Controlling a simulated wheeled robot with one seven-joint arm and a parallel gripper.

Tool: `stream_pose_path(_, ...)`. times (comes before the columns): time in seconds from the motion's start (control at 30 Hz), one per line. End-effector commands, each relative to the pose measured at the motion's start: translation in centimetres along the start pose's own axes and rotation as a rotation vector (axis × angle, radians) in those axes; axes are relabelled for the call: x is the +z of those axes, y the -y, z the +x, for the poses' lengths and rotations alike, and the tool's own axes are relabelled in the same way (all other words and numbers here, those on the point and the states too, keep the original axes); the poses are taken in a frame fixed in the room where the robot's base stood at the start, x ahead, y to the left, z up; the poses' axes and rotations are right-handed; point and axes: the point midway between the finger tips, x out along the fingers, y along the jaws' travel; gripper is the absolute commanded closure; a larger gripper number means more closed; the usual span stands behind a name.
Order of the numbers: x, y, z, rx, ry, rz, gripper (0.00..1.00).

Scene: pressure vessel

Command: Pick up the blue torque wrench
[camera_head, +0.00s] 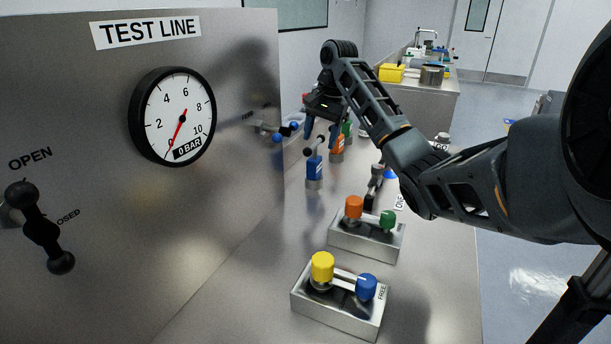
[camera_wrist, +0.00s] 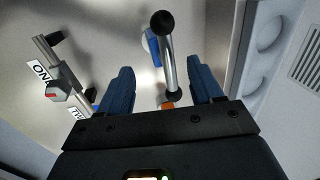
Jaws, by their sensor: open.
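The blue torque wrench (camera_head: 314,167) stands upright on the bench close to the panel, with a blue body and a dark ball-ended bar at its top. In the wrist view its blue body (camera_wrist: 153,50) shows partly behind the silver bar with black ball ends. My gripper (camera_head: 321,130) is open, pointing down just above and behind the blue wrench. In the wrist view the bar appears between the two blue fingers (camera_wrist: 163,76); I see no contact. An orange wrench (camera_head: 337,145) and a green one (camera_head: 347,129) stand behind it, partly hidden by my gripper and arm.
The steel TEST LINE panel (camera_head: 235,120) rises at the left, with a gauge (camera_head: 173,116), a black lever (camera_head: 41,227) and a small blue-tipped valve (camera_head: 278,133). Nearer blocks carry orange-green (camera_head: 366,240) and yellow-blue (camera_head: 337,308) knobs.

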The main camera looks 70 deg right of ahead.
Motion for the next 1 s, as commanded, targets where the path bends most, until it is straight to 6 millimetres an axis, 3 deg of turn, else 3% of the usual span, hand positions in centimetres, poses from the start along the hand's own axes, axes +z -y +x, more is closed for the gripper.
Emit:
stream_pose_path(0.4,0.1,0.2,5.1,0.000,0.000,0.000,0.35)
stream_pose_path(0.73,0.1,0.2,6.0,-0.002,0.000,-0.001,0.35)
stream_pose_path(1.0,0.1,0.2,5.9,-0.002,-0.001,-0.001,0.60)
